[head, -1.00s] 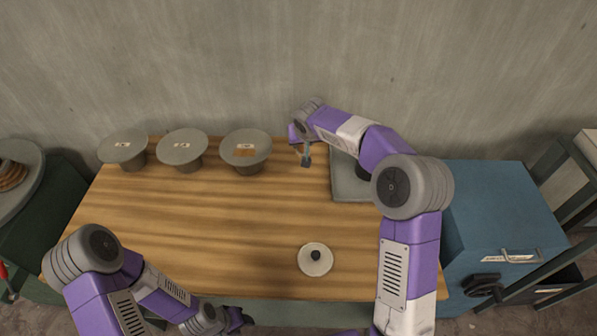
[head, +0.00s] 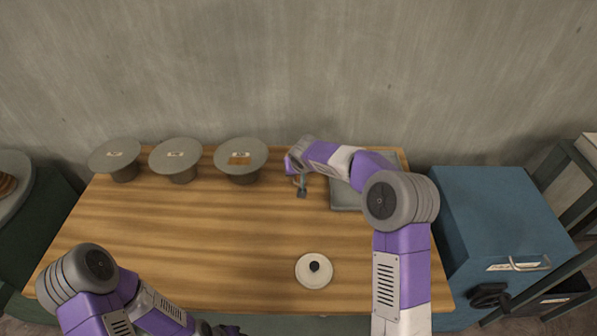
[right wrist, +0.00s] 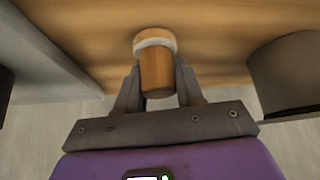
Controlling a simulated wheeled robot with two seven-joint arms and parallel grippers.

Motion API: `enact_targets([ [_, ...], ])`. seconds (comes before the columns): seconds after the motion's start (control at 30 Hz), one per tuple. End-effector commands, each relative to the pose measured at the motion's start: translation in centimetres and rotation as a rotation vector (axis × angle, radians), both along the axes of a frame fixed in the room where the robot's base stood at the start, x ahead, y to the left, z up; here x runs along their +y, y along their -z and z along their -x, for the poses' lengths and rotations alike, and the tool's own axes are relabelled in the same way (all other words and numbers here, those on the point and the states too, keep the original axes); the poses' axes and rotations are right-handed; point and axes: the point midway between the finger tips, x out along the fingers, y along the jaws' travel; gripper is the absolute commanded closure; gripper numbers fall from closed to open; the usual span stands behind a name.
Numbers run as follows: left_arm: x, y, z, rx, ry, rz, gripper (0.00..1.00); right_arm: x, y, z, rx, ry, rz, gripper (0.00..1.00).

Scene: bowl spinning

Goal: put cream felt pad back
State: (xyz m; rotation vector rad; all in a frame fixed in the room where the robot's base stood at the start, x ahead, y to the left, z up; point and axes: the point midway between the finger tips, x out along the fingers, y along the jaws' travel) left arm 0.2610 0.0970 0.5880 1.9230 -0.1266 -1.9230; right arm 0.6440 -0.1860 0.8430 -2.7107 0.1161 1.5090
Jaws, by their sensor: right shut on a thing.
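My right gripper (right wrist: 158,88) is shut on a short wooden cylinder (right wrist: 156,72) with a cream band (right wrist: 155,38) near its far end. The band looks like the cream felt pad, but I cannot be sure. The wooden tabletop lies beyond that end; I cannot tell whether they touch. In the head view my right gripper (head: 301,190) points down near the table's back, right of the stands; the held piece is hard to make out there. My left gripper (head: 228,331) is at the bottom edge, mostly cut off.
Three grey round-topped stands (head: 115,157) (head: 176,156) (head: 241,157) with labels line the back left; the rightmost has a brown patch. A grey tray (head: 347,199) is partly behind my right arm. A cream disc with a dark knob (head: 313,275) lies front centre. The table's left-middle is clear.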

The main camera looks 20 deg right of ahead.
Motion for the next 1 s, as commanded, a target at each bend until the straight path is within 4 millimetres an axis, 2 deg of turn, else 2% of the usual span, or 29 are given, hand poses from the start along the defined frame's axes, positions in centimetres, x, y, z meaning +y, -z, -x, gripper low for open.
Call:
enact_targets([
  [0.17, 0.0, 0.4, 0.0, 0.0, 0.0, 0.0, 0.57, 0.0, 0.3, 0.0, -0.001, 0.0, 0.0, 0.87],
  [0.2, 0.0, 0.4, 0.0, 0.0, 0.0, 0.0, 0.57, 0.0, 0.3, 0.0, 0.0, 0.0, 0.0, 0.6],
  [0.33, 0.0, 0.3, 0.0, 0.0, 0.0, 0.0, 0.57, 0.0, 0.2, 0.0, 0.0, 0.0, 0.0, 0.4],
  [0.37, 0.0, 0.3, 0.0, 0.0, 0.0, 0.0, 0.57, 0.0, 0.2, 0.0, 0.0, 0.0, 0.0, 0.37],
  [0.73, 0.0, -0.2, 0.0, 0.0, 0.0, 0.0, 0.57, 0.0, -0.2, 0.0, 0.0, 0.0, 0.0, 0.37],
  [0.87, 0.0, -0.6, 0.0, 0.0, 0.0, 0.0, 0.57, 0.1, -2.2, 1.0, -0.004, -0.002, 0.001, 0.37],
  [1.0, 0.0, -1.2, 0.0, 0.0, 0.0, 0.0, 0.57, 0.3, -4.9, 2.7, -0.005, -0.001, 0.0, 0.37],
])
